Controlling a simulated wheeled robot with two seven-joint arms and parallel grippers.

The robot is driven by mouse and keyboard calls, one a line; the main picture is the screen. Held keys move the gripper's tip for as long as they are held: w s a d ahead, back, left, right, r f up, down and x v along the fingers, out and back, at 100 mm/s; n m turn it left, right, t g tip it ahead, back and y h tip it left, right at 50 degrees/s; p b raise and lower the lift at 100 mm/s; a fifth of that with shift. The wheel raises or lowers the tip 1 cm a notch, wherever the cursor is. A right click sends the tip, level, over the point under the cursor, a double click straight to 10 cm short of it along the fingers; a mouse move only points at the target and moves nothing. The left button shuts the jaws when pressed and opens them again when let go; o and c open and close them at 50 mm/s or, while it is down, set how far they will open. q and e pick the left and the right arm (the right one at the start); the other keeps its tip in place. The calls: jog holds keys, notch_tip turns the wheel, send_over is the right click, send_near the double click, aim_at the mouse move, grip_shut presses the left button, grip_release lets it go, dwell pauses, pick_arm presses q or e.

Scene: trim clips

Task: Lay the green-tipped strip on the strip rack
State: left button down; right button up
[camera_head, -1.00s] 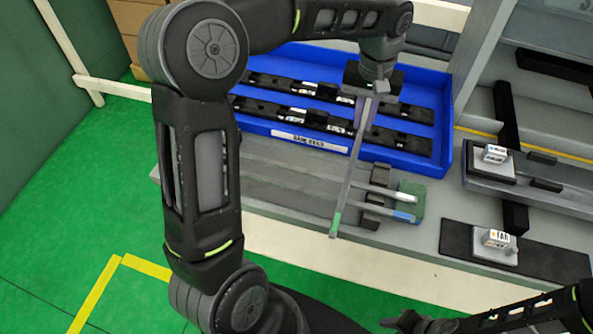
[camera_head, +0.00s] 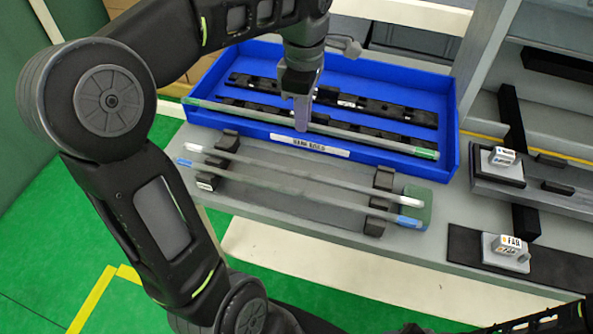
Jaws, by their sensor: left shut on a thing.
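My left gripper (camera_head: 301,112) points down and is shut on the green-tipped strip (camera_head: 360,136). The strip lies nearly crosswise in the picture, over the front part of the blue tray, with its green tip (camera_head: 427,153) at the right. The strip rack (camera_head: 378,203) is on the bench in front of the tray, with dark supports at both ends. A white-tipped strip (camera_head: 290,172) and a blue-tipped strip (camera_head: 300,188) lie across it. The held strip appears apart from the rack. My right gripper (camera_head: 410,328) barely shows at the bottom edge; its jaws are unclear.
The blue tray (camera_head: 452,120) holds dark bars (camera_head: 390,110). A green block (camera_head: 417,207) stands at the rack's right end. The bench edge runs in front of the rack.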

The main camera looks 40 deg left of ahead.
pick_arm(q)
notch_tip(320, 180, down, 6)
dwell(0.4)
jog(key=shift+f, duration=0.15)
jog(key=shift+f+p, duration=0.45)
jog(key=shift+f, duration=1.4)
jog(key=shift+f, duration=0.1)
jog(key=c, duration=1.5)
grip_release()
jog(key=shift+o, duration=0.2)
notch_tip(320, 180, up, 12)
jog(key=shift+r+b, duration=0.15)
jog(key=shift+b, duration=0.15)
